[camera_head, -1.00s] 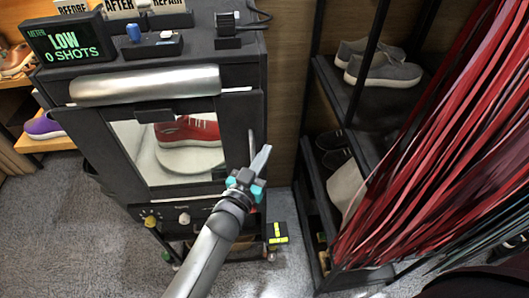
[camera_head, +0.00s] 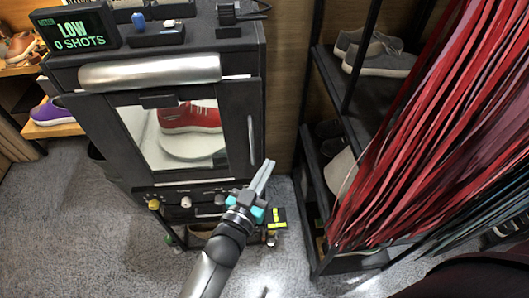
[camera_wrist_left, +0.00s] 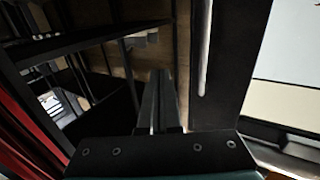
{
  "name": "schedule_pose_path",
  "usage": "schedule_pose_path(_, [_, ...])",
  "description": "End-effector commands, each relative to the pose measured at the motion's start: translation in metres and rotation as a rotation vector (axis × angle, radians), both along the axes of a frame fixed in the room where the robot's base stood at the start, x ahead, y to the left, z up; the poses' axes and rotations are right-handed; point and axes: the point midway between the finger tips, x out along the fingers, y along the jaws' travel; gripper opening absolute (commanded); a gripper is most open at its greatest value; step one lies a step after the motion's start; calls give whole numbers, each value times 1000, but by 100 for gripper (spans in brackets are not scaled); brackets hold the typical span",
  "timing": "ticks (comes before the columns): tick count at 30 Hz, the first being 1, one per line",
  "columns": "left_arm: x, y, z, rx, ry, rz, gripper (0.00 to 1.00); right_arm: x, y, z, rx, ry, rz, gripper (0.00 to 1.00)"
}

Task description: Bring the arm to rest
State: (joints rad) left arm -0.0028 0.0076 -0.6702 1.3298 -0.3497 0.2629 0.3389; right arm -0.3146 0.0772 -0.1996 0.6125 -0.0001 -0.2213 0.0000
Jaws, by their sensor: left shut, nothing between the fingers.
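My left gripper (camera_head: 264,178) is in front of the lower right corner of the black cleaning cabinet (camera_head: 236,110), just below its vertical door handle (camera_head: 252,140). Its fingers are together and empty, pointing up and slightly right. In the left wrist view the closed fingers (camera_wrist_left: 158,100) stand in the middle, with the cabinet front to their right. Behind the cabinet window, a red sneaker (camera_head: 190,117) sits on a white round platform (camera_head: 193,146). My right gripper is not in view.
A dark shoe rack (camera_head: 330,185) with grey shoes (camera_head: 372,54) stands right of the cabinet. Red hanging strips (camera_head: 430,120) fill the right side. A display (camera_head: 74,30) reading "LOW 0 SHOTS" sits on the cabinet top. Grey carpet (camera_head: 60,220) at lower left is clear.

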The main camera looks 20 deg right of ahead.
Motion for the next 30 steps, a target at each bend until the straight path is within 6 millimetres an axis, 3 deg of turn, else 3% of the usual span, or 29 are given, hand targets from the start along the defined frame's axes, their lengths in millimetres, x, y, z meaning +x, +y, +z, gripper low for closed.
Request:
schedule_pose_path(3, [-20,4,0,-2,4,-2,0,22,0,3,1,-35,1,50])
schedule_pose_path(5, [-27,6,-1,0,4,-2,0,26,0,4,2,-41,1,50])
schedule_pose_path(12, [-41,8,-1,-1,3,-2,0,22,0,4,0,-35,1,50])
schedule_pose_path(21, [-41,11,-9,9,16,5,0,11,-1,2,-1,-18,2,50])
schedule_pose_path(23, [-41,18,-26,31,44,20,0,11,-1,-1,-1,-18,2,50])
schedule_pose_path(26, [-42,39,-73,93,128,65,0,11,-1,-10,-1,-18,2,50])
schedule_pose_path(30, [-57,86,-167,217,308,153,0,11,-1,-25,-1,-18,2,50])
